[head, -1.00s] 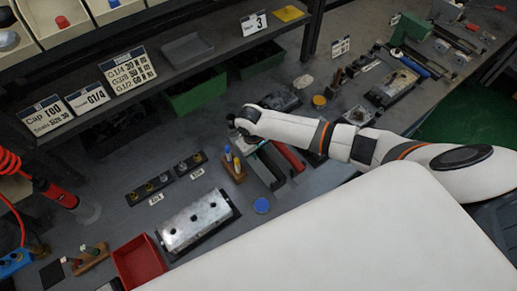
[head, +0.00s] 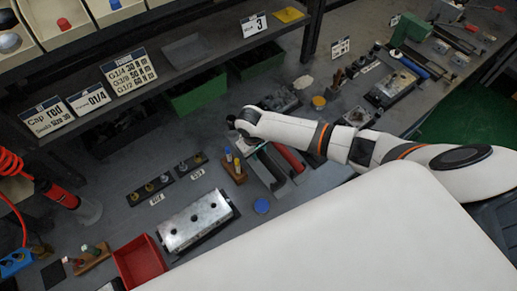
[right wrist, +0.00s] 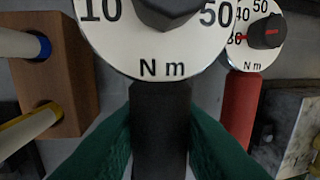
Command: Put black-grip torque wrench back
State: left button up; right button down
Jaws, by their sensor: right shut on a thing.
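The black-grip torque wrench (right wrist: 160,125) shows in the right wrist view with its round white dial (right wrist: 150,45), marked N m, above its black grip. My right gripper (right wrist: 160,148) has its green fingers on both sides of that grip and is shut on it. In the head view my right gripper (head: 240,127) is over the wrench place, and the hand hides most of the wrench. A red-grip torque wrench (right wrist: 240,105) lies beside it on the right, also seen in the head view (head: 288,158). Whether the black-grip wrench touches its rest I cannot tell. My left gripper is not in view.
A wooden block (right wrist: 62,75) with blue and yellow pens stands close on the left of the wrench. A shelf (head: 190,60) overhangs the back.

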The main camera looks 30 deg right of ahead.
jog(key=shift+f, duration=0.2)
jog(key=shift+f+b, duration=1.1)
jog(key=shift+f, duration=0.6)
jog(key=c, duration=1.3)
grip_release()
jog(key=shift+o, duration=1.2)
notch_tip(320, 180, up, 12)
jog(key=a+b, duration=0.1)
jog(key=shift+s+a+b, duration=0.15)
jog(key=shift+a+b, duration=0.2)
jog(key=shift+a, duration=0.05)
